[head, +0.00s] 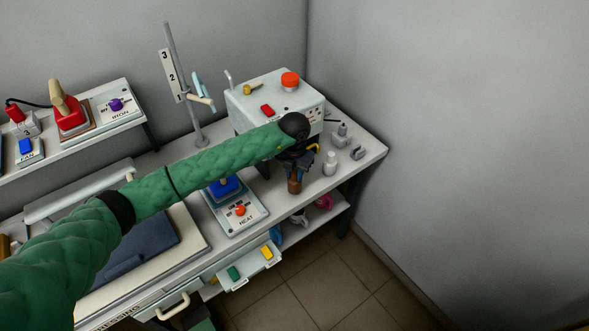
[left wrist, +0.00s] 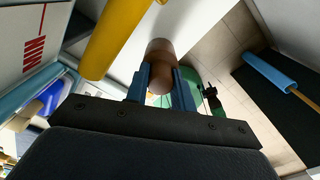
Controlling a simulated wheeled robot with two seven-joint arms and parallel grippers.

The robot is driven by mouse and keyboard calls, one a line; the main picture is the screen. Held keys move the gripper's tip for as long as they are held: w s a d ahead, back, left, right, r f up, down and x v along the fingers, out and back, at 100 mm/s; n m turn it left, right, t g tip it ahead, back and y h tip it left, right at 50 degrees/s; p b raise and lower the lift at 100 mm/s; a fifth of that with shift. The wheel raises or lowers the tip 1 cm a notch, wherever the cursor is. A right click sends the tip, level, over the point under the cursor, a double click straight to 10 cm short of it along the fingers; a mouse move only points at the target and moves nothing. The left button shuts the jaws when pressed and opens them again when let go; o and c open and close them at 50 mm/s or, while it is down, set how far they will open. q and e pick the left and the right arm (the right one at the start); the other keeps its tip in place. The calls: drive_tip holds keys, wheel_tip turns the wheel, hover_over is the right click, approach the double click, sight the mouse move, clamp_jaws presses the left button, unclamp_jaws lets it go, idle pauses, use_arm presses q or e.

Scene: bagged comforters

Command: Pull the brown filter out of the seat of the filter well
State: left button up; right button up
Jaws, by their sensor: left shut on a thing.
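My left gripper (head: 294,173) is at the front of the white machine (head: 262,97) near the right end of the bench. It is shut on the brown filter (head: 295,186), which shows just below the fingers. In the left wrist view the rounded brown filter (left wrist: 160,52) sits between the two blue fingers (left wrist: 160,84). The seat of the filter well is hidden or not distinct, so I cannot tell whether the filter still touches it. My right gripper is not in view.
A yellow handle (left wrist: 113,38) is close beside the filter. A white bottle (head: 330,163) and small grey fittings (head: 342,136) stand right of the gripper. A blue-topped heat unit (head: 235,203) is to the left. The floor (head: 340,270) in front is clear.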

use_arm(q)
drive_tip(key=shift+s+f, duration=0.1)
drive_tip(key=shift+f, duration=0.35)
drive_tip(key=shift+f, duration=0.1)
drive_tip(key=shift+f, duration=0.15)
drive_tip(key=o, duration=1.7)
drive_tip(key=shift+r, duration=0.25)
drive_tip(key=shift+r+p, duration=0.5)
drive_tip(key=shift+r, duration=2.8)
